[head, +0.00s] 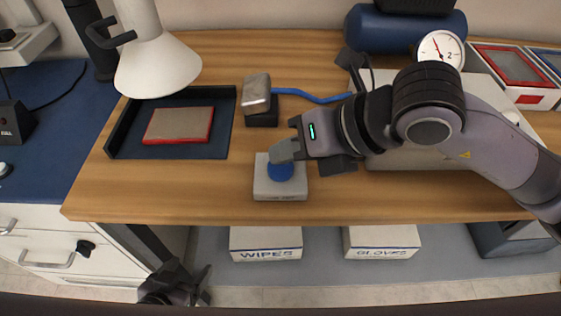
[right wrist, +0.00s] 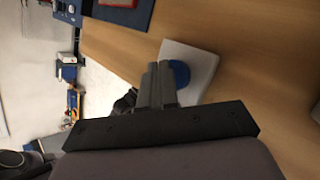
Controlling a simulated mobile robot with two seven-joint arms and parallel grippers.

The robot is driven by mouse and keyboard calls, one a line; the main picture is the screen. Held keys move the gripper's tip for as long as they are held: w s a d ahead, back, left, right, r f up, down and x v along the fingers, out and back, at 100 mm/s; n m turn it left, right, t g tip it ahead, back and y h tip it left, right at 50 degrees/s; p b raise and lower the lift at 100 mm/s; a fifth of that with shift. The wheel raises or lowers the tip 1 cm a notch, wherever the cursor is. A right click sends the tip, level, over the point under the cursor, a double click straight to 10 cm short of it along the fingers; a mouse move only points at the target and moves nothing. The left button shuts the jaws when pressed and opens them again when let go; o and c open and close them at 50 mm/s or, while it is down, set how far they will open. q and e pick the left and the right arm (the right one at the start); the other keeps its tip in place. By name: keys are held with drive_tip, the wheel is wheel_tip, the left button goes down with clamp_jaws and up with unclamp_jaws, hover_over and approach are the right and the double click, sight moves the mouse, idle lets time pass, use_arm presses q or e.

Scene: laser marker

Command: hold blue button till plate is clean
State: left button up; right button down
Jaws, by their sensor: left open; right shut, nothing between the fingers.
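The blue button (head: 281,171) sits on a white square base (head: 280,192) near the table's front edge. My right gripper (head: 280,152) is shut and empty, with its fingertips over the blue button. In the right wrist view the shut fingers (right wrist: 160,85) overlap the edge of the blue button (right wrist: 180,75); whether they press it I cannot tell. The plate (head: 180,124), grey-brown with a red rim, lies in a dark tray (head: 222,148) left of the button, under a white cone-shaped head (head: 158,70). My left gripper (head: 195,290) is open and low, in front of the table.
A small metal-topped block (head: 257,92) with a blue hose (head: 310,96) stands behind the button. A gauge (head: 440,48) and a blue tank (head: 362,32) are at the back right. Boxes of wipes (head: 265,243) and gloves (head: 382,241) sit below the table.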

sight(287, 167)
drive_tip(key=shift+f+b, duration=0.55)
idle(0.4)
idle(1.6)
drive_tip(key=shift+r+p, duration=0.5)
drive_tip(key=shift+r, duration=0.5)
drive_tip(key=shift+r, duration=0.1)
drive_tip(key=shift+r+p, duration=1.5)
drive_tip(key=shift+r, duration=0.95)
